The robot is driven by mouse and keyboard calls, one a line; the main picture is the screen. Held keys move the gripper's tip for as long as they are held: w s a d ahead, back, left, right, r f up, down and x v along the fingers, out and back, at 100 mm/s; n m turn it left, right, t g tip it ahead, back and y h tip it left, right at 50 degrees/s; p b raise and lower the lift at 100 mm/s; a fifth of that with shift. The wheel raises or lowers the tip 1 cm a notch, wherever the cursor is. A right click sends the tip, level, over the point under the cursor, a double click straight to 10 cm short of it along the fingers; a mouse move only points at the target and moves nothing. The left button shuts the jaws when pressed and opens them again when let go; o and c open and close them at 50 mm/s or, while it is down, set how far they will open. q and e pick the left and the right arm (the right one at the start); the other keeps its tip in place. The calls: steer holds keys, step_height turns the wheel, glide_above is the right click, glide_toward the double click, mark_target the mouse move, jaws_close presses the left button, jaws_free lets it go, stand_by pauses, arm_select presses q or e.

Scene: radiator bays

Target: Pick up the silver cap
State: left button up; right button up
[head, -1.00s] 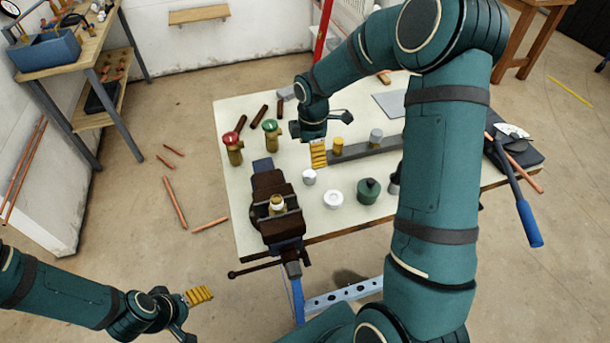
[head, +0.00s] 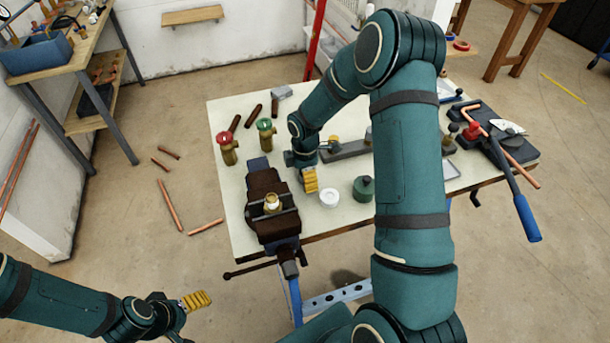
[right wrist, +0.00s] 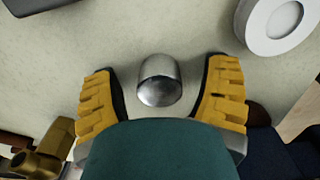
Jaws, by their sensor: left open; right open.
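The silver cap (right wrist: 160,80) stands on the pale bench top in the right wrist view, a small rounded metal cylinder. My right gripper (right wrist: 161,94) is open, its two yellow-padded fingers on either side of the cap with gaps to both. In the head view my right gripper (head: 310,181) is low over the bench, right of the vise, and hides the cap. My left gripper (head: 186,312) is open and empty, off the bench at the lower left.
A vise (head: 268,220) holding a brass fitting (head: 272,202) is just left of my right gripper. A white round piece (head: 329,198) and a green container (head: 363,189) stand to its right. Red-handled (head: 228,152) and green-handled (head: 265,141) valves stand behind the vise.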

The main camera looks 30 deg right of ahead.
jaws_close()
